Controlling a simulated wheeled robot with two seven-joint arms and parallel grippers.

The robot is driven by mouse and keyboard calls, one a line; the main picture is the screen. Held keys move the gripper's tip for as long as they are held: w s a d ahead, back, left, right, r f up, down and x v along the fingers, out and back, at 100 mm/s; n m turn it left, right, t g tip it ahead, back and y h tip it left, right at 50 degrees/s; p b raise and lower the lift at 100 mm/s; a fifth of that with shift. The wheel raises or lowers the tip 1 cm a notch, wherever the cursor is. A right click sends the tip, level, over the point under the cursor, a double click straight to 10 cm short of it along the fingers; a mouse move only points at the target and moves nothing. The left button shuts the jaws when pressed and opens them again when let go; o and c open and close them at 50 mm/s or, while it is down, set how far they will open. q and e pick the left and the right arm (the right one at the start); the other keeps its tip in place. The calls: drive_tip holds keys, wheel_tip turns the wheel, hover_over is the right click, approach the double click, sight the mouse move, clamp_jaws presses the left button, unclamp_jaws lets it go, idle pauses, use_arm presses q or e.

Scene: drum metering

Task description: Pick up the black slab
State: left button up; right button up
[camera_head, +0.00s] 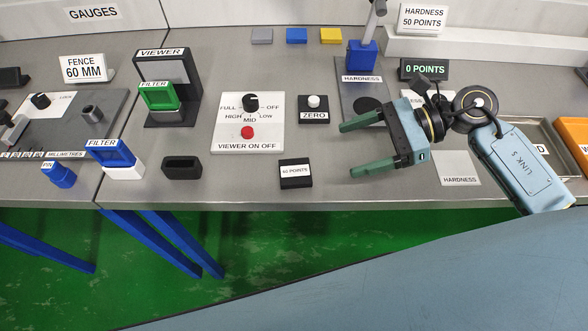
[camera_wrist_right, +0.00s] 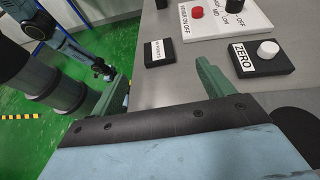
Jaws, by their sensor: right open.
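A small black slab (camera_head: 296,182) with a white label ending in POINTS lies flat near the front edge of the grey bench. It also shows in the right wrist view (camera_wrist_right: 160,58), ahead of the fingers. My right gripper (camera_head: 349,150) is open and empty, its green fingers pointing left. Its fingertips are to the right of the slab, apart from it, with the lower finger closest. In the wrist view my right gripper (camera_wrist_right: 163,75) has the slab beyond the gap between its fingers. My left gripper is not seen in the head view.
A black ZERO block (camera_head: 313,109) and a white VIEWER switch panel (camera_head: 247,139) stand behind the slab. A black hollow block (camera_head: 182,167) lies to its left. The HARDNESS stand (camera_head: 361,58) is behind my right gripper. Bare bench surrounds the slab.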

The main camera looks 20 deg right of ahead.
approach(296, 171)
drive_tip(key=a, duration=0.1)
drive_tip(key=w+a, duration=0.1)
drive_tip(key=shift+w+a+f, duration=0.1)
drive_tip(key=shift+a+f, duration=0.05)
drive_tip(key=shift+a, duration=0.15)
drive_tip(key=x, duration=0.5)
drive_tip(key=shift+s+a+f, duration=0.2)
drive_tip(key=shift+s+f, duration=0.05)
drive_tip(key=shift+f, duration=0.25)
drive_tip(key=c, duration=1.1)
